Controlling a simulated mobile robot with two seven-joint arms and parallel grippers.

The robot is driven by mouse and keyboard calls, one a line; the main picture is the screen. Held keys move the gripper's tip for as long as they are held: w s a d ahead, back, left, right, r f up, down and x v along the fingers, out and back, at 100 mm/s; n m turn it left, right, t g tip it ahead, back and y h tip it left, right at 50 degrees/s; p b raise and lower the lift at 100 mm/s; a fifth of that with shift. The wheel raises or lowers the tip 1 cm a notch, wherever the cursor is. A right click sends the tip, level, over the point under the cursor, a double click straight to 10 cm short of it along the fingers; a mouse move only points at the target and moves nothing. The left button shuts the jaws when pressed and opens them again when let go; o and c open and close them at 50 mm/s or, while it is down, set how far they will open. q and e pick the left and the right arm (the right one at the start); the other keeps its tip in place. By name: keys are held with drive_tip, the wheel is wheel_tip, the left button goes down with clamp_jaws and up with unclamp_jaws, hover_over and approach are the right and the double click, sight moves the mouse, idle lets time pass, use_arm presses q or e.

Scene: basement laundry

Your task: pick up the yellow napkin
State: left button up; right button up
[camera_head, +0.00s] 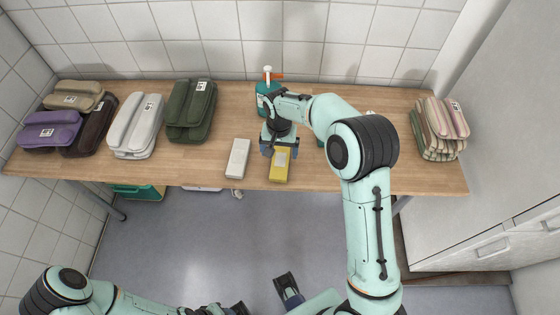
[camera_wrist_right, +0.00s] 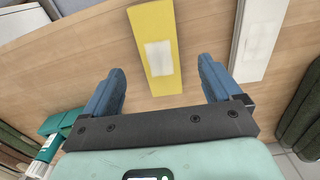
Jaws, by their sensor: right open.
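The yellow napkin (camera_head: 279,170) is a narrow folded block with a pale label, lying near the front edge of the wooden table. My right gripper (camera_head: 280,149) is over its back end, pointing down. In the right wrist view the yellow napkin (camera_wrist_right: 152,25) lies between the two blue fingers of my right gripper (camera_wrist_right: 161,66), with a gap on each side. The gripper is open and empty. My left gripper (camera_head: 238,308) is at the bottom edge, partly cut off, away from the table; its opening is unclear.
A white folded napkin (camera_head: 238,158) lies just left of the yellow one. A teal bottle (camera_head: 262,92) stands behind my right gripper. Folded towels (camera_head: 190,108) line the table's left part, and a striped stack (camera_head: 440,130) stands at right.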

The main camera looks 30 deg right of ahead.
sight(281, 160)
drive_tip(key=shift+w+d+f, duration=0.15)
drive_tip(key=shift+f, duration=0.9)
drive_tip(key=shift+w+d+f, duration=0.1)
drive_tip(key=shift+d+f, duration=0.05)
drive_tip(key=shift+f, duration=0.85)
drive_tip(key=shift+w+d+f, duration=0.15)
drive_tip(key=shift+f, duration=0.9)
drive_tip(key=shift+c, duration=0.3)
drive_tip(key=c, duration=1.1)
